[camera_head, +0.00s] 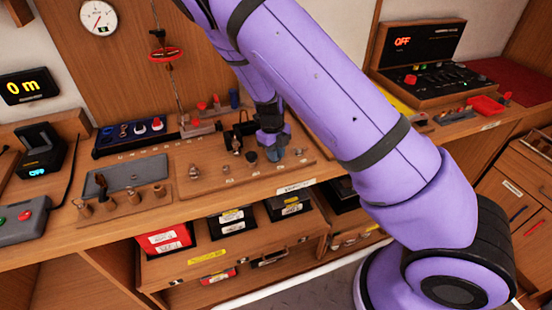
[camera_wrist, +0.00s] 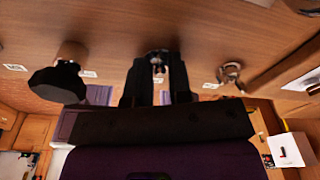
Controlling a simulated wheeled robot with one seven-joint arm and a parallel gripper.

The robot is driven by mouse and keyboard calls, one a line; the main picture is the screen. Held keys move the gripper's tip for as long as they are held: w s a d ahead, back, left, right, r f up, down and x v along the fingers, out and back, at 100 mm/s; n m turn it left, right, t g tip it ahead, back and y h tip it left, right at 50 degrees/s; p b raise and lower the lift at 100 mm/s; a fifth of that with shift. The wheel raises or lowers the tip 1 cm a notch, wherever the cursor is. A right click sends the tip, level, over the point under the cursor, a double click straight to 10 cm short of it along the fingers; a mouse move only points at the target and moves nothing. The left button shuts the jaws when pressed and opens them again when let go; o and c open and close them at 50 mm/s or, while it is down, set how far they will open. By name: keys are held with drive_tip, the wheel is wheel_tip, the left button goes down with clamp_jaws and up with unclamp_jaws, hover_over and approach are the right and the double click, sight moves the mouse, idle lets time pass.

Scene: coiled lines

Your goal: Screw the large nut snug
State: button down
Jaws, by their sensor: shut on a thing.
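My gripper (camera_head: 273,155) is low over the wooden board (camera_head: 213,185) on the bench, at the board's right half. In the wrist view my gripper (camera_wrist: 158,88) has its two dark fingers close together around a small metallic piece (camera_wrist: 158,66), which I take to be the large nut. The fingers hide most of it, so I cannot tell its thread or how it is seated. A dark round-headed knob (camera_wrist: 60,76) stands on one side of the fingers, and a metal fitting (camera_wrist: 230,74) on the other; both are apart from them.
A grey mat (camera_head: 130,172) with several small wooden pegs lies left of the board. A dark tray (camera_head: 128,135) with knobs is behind it. A console reading OFF (camera_head: 420,72) stands at the right. My arm covers the bench's middle right.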

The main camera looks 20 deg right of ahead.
drive_tip(key=c, duration=0.6)
unclamp_jaws()
drive_tip(key=shift+c, duration=0.2)
drive_tip(key=shift+r, duration=2.5)
drive_tip(key=shift+r, duration=0.1)
wheel_tip(320, 180, up, 11)
drive_tip(key=w, duration=0.1)
drive_tip(key=shift+a+f, duration=0.2)
drive_tip(key=shift+a, duration=0.05)
